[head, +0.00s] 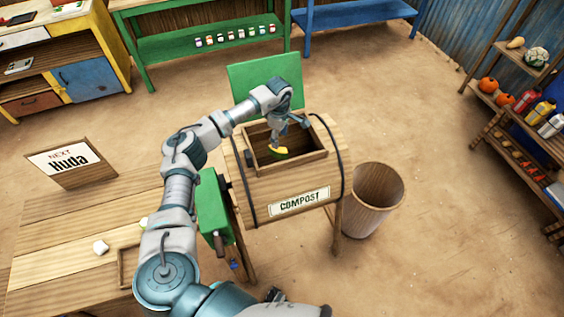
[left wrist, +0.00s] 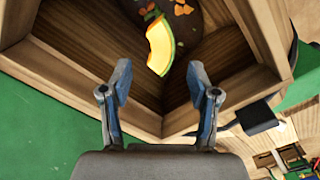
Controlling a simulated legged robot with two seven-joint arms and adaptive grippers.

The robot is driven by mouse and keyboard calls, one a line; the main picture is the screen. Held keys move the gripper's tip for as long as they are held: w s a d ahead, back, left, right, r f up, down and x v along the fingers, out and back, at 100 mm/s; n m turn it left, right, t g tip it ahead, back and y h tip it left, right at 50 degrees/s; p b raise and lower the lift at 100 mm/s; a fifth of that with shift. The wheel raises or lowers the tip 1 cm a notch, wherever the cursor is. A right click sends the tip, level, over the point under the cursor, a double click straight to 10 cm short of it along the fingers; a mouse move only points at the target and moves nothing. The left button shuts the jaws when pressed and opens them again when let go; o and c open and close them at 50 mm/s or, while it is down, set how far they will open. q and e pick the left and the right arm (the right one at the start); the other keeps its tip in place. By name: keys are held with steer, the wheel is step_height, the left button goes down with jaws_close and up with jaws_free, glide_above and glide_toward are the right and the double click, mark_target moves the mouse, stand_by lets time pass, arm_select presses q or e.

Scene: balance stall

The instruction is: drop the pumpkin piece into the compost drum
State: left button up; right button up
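The wooden compost drum (head: 310,178) stands in the middle of the head view, with its square top hatch open and the green lid (head: 262,80) raised behind. My left gripper (head: 291,130) is over the hatch, pointing down. In the left wrist view its two fingers (left wrist: 158,70) are spread apart with nothing between them. The yellow-orange pumpkin piece (left wrist: 160,48) with green rind is beyond the fingertips, within the hatch opening. It also shows in the head view (head: 279,151), just below the gripper. I cannot tell whether it is falling or resting. My right gripper is not seen.
Dark compost with orange scraps (left wrist: 182,15) shows inside the drum. A wooden bin (head: 376,196) stands right of the drum. A wooden table (head: 70,255) with a sign (head: 70,163) is at left. A shelf with produce and bottles (head: 515,110) is at right.

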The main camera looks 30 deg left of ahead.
arm_select(q)
step_height(320, 180, up, 12)
stand_by(0.7)
steer(key=shift+f, duration=0.1)
